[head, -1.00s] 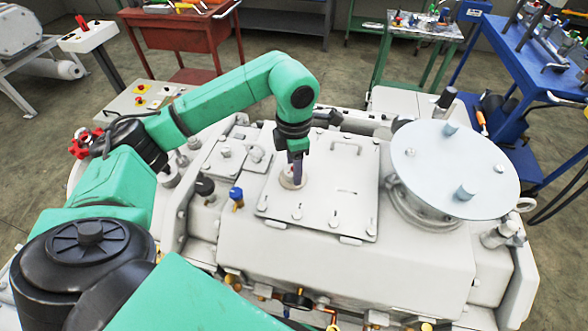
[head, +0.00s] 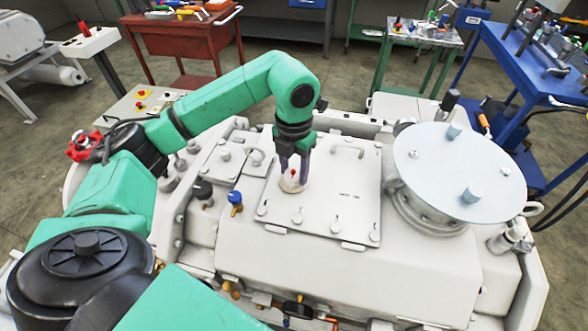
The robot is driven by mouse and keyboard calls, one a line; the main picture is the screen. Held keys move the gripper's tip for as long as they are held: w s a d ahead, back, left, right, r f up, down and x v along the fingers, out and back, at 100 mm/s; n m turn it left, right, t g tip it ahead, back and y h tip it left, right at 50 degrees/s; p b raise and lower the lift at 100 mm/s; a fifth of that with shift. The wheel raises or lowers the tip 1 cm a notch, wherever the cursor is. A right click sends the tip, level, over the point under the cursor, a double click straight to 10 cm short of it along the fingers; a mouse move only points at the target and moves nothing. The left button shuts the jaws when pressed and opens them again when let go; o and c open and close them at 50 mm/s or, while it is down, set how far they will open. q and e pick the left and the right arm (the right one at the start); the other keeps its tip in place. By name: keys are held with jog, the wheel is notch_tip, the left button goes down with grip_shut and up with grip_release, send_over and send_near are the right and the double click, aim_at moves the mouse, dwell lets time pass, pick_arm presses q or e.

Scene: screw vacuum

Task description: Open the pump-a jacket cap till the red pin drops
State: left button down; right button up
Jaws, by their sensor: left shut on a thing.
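The pump-a jacket cap (head: 291,185) is a small pale round cap on a grey-white plate (head: 340,209) on top of the machine. A small red pin (head: 294,171) shows at the top of the cap, between my fingers. My left gripper (head: 293,176) points straight down with one finger on each side and is shut on the cap. The fingers partly cover it. My right gripper is not in view.
A large pale disc (head: 459,172) on a round flange stands to the right on the machine. A blue-topped valve (head: 235,197) and a dark knob (head: 203,190) are left of the plate. Red, green and blue tool benches stand behind.

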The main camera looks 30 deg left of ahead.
aim_at(295, 171)
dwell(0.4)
pick_arm(q)
jog(key=shift+c, duration=1.5)
grip_release()
notch_tip(295, 171, up, 5)
jog(key=shift+w+r+b, duration=0.1)
jog(key=shift+b, duration=0.2)
notch_tip(295, 171, up, 9)
jog(key=p, duration=0.3)
jog(key=shift+r, duration=0.15)
